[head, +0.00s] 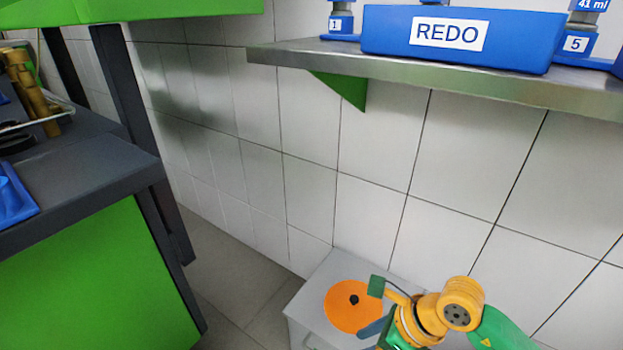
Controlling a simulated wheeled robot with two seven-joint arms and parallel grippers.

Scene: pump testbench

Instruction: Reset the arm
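A green and yellow arm, which looks like my right one, comes in at the lower right. Its end (385,312) is near the orange disc, and its finger opening is not clear. A small dark green piece and a blue-grey piece show at that end. I see nothing clearly held there. My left arm and gripper are not in view.
A grey box (312,300) with an orange disc (347,304) on top stands by the tiled wall. A metal shelf (420,72) holds a blue REDO bin (390,31) and numbered blue holders. A dark-topped green bench (95,285) stands left. Floor shows between bench and box.

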